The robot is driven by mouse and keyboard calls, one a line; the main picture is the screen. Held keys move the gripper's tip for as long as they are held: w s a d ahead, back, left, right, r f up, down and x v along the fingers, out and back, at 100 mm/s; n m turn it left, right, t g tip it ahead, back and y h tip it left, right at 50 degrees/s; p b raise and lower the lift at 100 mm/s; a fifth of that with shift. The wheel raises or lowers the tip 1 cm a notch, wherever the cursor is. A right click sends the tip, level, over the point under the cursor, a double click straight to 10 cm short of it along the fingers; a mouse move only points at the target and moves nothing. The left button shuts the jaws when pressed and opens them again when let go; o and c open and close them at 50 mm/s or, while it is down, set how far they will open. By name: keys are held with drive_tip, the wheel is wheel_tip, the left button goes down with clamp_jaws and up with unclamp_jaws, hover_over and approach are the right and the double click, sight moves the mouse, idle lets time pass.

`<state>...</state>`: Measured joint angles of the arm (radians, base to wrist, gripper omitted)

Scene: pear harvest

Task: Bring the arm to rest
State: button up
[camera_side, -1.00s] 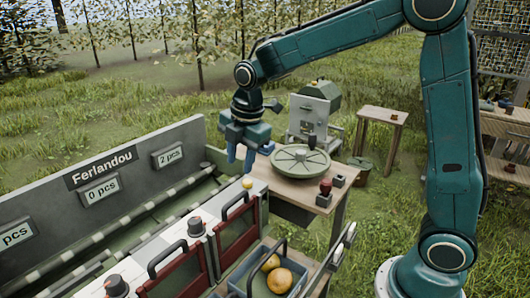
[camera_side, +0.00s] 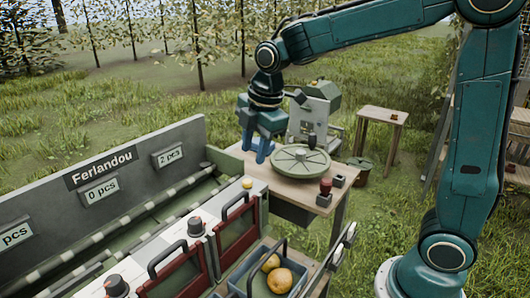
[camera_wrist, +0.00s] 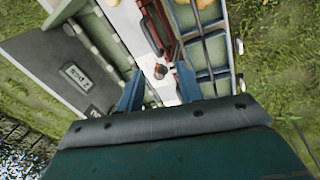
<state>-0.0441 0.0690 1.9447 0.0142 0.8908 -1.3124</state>
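My gripper (camera_side: 262,150) hangs pointing down at the end of my teal arm, above the back left part of the wooden table, to the left of the round green disc (camera_side: 299,160). In the wrist view its two blue fingers (camera_wrist: 160,95) stand apart with nothing between them, so it is open and empty. Below it in that view is the sorting bench (camera_wrist: 150,50), with its white panel, red-framed door and blue crate. Whether the fingertips touch anything is not clear from the side view, but they look free.
A grey wall (camera_side: 110,165) labelled Ferlandou, with signs reading 0 pcs and 2 pcs, stands at left. A blue crate (camera_side: 243,284) at the front holds yellow-orange pears (camera_side: 279,281). A grey-green machine (camera_side: 313,108) stands behind the disc. A small stool (camera_side: 382,118) is at right, with open grass around.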

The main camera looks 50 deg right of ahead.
drive_tip(key=s+d+r+m+t, duration=0.1)
drive_tip(key=s+r+m+t, duration=0.1)
drive_tip(key=s+m, duration=1.3)
drive_tip(key=s, duration=0.6)
drive_tip(key=shift+s+d+r+t, duration=0.15)
drive_tip(key=shift+s+d+t, duration=0.1)
drive_tip(key=shift+s+t, duration=0.15)
